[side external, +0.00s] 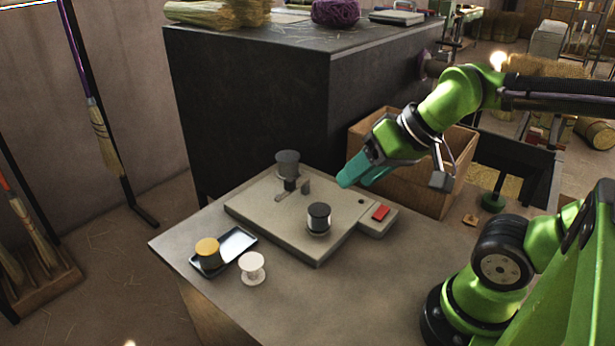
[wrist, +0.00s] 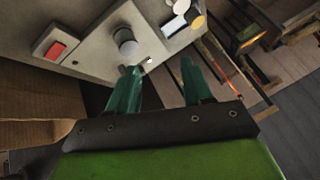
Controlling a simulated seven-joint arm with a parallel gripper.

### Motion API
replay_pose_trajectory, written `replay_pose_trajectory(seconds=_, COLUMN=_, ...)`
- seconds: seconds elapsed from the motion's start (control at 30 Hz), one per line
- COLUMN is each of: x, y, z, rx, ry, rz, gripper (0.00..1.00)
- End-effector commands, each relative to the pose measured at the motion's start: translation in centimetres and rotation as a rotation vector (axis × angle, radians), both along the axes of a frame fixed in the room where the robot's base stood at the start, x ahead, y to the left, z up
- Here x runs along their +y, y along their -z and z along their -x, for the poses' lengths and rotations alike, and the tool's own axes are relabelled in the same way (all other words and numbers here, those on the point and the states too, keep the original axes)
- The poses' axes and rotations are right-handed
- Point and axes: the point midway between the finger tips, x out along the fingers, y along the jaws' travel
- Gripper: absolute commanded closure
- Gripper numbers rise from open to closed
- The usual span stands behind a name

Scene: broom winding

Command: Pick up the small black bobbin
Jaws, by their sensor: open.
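The small black bobbin (side external: 319,215) stands upright on a pale round base on the grey machine plate (side external: 270,217) in the side external view. My gripper (side external: 352,181) has teal fingers and is open and empty. It is above the table, up and to the right of the bobbin in the picture and apart from it. In the wrist view, my open fingers (wrist: 160,72) have nothing between them. A round grey-topped spool (wrist: 126,40) shows beyond the left finger; I cannot tell whether it is the black bobbin.
A dark grey cylinder (side external: 287,163) stands at the plate's back. A red button (side external: 381,212) is at its right end. A yellow-topped spool (side external: 208,251) sits in a small tray (side external: 237,242), beside a white spool (side external: 252,267). A cardboard box (side external: 440,188) is behind my gripper.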

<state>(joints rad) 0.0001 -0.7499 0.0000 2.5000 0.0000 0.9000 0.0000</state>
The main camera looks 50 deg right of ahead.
Motion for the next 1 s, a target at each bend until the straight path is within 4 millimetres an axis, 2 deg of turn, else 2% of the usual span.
replay_pose_trajectory(seconds=0.03, x=0.0, y=0.0, z=0.0, rx=0.000, ry=0.000, rz=0.000, gripper=0.42)
replay_pose_trajectory(seconds=0.2, x=0.0, y=0.0, z=0.0, rx=0.000, ry=0.000, rz=0.000, gripper=0.16)
replay_pose_trajectory(seconds=0.47, x=0.0, y=0.0, z=0.0, rx=-0.001, ry=-0.001, rz=0.000, gripper=0.16)
replay_pose_trajectory(seconds=0.57, x=0.6, y=0.6, z=-0.1, rx=0.027, ry=-0.027, rz=-0.003, gripper=0.16)
replay_pose_trajectory(seconds=0.7, x=1.1, y=1.3, z=-2.0, rx=0.120, ry=-0.042, rz=-0.042, gripper=0.16)
replay_pose_trajectory(seconds=0.77, x=0.9, y=1.5, z=-3.3, rx=0.202, ry=0.034, rz=-0.099, gripper=0.16)
replay_pose_trajectory(seconds=1.0, x=-0.8, y=2.9, z=-8.4, rx=0.525, ry=0.705, rz=-0.328, gripper=0.16)
